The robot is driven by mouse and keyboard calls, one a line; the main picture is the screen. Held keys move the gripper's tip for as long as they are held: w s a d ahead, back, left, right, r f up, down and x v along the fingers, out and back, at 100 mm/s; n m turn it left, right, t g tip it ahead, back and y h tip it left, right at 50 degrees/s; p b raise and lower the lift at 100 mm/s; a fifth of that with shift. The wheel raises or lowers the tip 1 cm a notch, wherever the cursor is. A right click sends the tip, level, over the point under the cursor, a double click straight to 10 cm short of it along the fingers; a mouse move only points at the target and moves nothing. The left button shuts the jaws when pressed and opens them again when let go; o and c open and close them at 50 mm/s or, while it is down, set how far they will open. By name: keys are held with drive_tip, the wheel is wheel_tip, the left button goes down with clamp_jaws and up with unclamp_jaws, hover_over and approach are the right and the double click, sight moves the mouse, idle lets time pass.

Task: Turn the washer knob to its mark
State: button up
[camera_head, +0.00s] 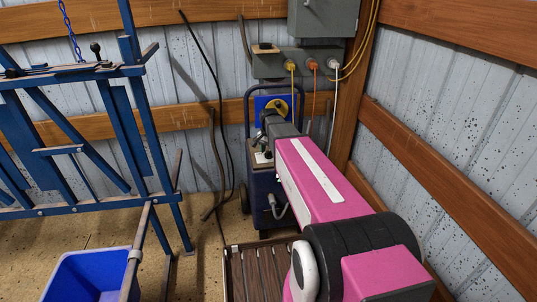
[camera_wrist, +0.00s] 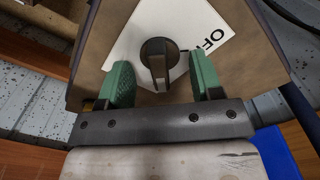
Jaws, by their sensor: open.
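The washer knob (camera_wrist: 157,62) is a dark round knob with a raised grip bar. In the wrist view it sits on a white label plate (camera_wrist: 190,25) with letters that read as part of "OFF", on a brown panel. My gripper (camera_wrist: 162,80) is open, with one green finger on each side of the knob and a gap to it on both sides. In the head view my pink arm reaches to the dark blue wheeled machine (camera_head: 262,190) by the wall. The knob is not clear in that view. I cannot make out the mark.
A blue metal frame (camera_head: 105,140) stands at the left with a blue bin (camera_head: 90,275) below it. A grey electrical box (camera_head: 323,17) and plugged cords hang on the wall behind. A slatted crate (camera_head: 255,272) lies below my arm. Wooden wall rails run close on the right.

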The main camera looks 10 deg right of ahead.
sight(269, 151)
drive_tip(key=shift+r, duration=2.85)
